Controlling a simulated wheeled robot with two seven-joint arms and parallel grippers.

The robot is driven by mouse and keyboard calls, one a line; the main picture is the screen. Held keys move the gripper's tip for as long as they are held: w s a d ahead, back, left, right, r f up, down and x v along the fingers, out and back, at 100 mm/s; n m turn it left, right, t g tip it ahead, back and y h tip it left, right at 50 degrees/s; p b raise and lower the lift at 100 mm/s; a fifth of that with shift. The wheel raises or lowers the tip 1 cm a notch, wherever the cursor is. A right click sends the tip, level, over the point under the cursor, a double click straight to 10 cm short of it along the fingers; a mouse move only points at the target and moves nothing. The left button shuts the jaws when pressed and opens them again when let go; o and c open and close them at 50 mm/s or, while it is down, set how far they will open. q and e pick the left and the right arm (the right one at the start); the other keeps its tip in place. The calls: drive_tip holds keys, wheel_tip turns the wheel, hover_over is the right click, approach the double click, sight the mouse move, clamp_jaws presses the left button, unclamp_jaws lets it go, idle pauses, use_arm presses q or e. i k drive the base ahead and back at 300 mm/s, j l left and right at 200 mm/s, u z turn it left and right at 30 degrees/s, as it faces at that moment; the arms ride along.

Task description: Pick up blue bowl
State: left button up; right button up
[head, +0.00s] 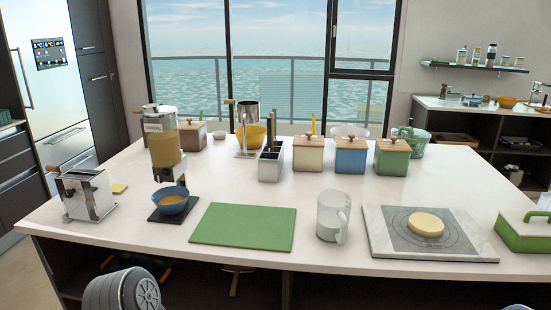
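The blue bowl (172,204) stands upright on a dark square mat (158,215) near the front left of the island counter. Its inside looks yellow-orange. It sits just in front of and below a dispenser (163,135) with yellowish contents. Neither of my grippers shows in the head view. A grey rounded part, likely of my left arm, shows at the bottom left edge, below the counter front and away from the bowl.
A silver toaster (87,194) stands left of the bowl and a green board (243,227) lies to its right. A clear pitcher (333,215), a marble board (425,250) and a green box (524,232) stand farther right. Several lidded canisters line the back.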

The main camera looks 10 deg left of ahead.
sight(172, 201)
drive_tip(key=z, duration=1.2)
drive_tip(key=k+j, duration=0.2)
drive_tip(key=j, duration=0.2)
drive_tip(key=k+j, duration=0.15)
drive_tip(key=j, duration=0.2)
drive_tip(key=k+j, duration=0.2)
drive_tip(key=j, duration=0.2)
